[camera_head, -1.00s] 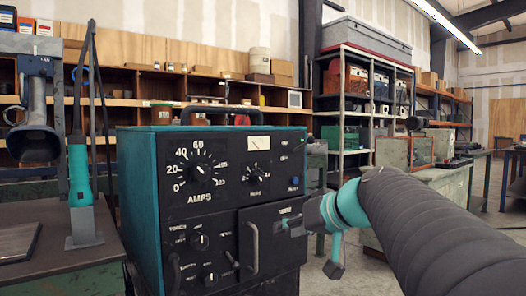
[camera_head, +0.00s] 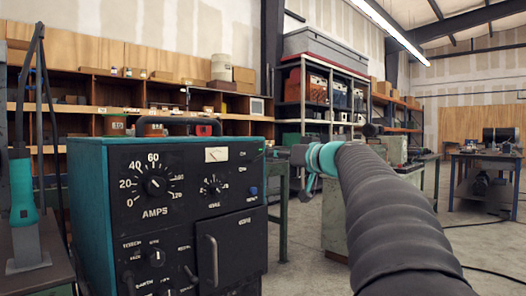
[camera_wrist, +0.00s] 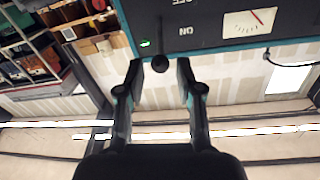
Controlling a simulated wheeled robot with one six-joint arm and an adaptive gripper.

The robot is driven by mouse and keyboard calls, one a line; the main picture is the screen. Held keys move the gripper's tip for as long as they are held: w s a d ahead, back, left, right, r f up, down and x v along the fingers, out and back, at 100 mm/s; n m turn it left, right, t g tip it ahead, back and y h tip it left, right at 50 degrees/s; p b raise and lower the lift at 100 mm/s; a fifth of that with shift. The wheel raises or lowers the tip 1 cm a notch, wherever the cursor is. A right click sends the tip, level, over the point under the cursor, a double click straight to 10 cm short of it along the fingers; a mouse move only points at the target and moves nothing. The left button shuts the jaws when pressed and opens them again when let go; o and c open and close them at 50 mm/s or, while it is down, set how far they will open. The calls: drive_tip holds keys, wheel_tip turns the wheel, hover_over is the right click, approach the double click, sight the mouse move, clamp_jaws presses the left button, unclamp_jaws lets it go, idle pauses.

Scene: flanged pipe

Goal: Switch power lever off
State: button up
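The welding power unit (camera_head: 215,200) is a teal box with a black panel of dials at the left in the head view. In the wrist view its panel (camera_wrist: 208,28) appears upside down, with OFF and ON labels, a lit green lamp (camera_wrist: 145,43) and a gauge (camera_wrist: 249,22). A black rounded lever knob (camera_wrist: 160,64) shows between my fingertips, with a gap on each side. My gripper (camera_wrist: 159,75) is open; it is beside the panel's upper right in the head view (camera_head: 302,156). The lever cannot be made out in the head view.
A closed door with a vertical handle (camera_head: 208,262) is low on the unit. A torch with a teal grip (camera_head: 22,200) stands on the bench at left. Shelves (camera_head: 95,124) line the back wall. Open floor (camera_head: 300,235) lies right of the unit.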

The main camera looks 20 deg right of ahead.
sight(264, 154)
drive_tip(key=shift+p+x, duration=0.65)
drive_tip(key=shift+x, duration=2.4)
clamp_jaws()
